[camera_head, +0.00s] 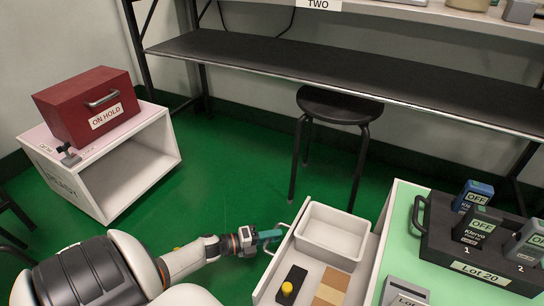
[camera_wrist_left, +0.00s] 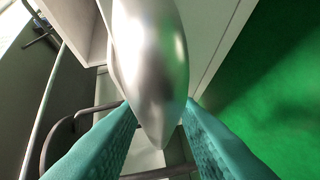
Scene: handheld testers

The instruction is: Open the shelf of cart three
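A white drawer (camera_head: 322,258) stands pulled out from the cart with the pale green top (camera_head: 405,207) at the lower right. No number shows on this cart. The drawer's curved silver handle (camera_head: 276,240) is on its left front face. My left gripper (camera_head: 270,236) is at the handle. In the left wrist view, the teal fingers (camera_wrist_left: 158,112) lie on either side of the silver handle (camera_wrist_left: 150,65) and appear closed on it. The exact contact is partly hidden. My right gripper is in neither view.
The drawer holds a white bin (camera_head: 332,234), a black block with a yellow knob (camera_head: 288,287) and tan tiles (camera_head: 331,288). A black tray (camera_head: 452,258) holds several testers. A stool (camera_head: 338,105) stands behind. A white cart (camera_head: 128,165) carries a red box (camera_head: 88,105). Green floor (camera_head: 235,150) between is clear.

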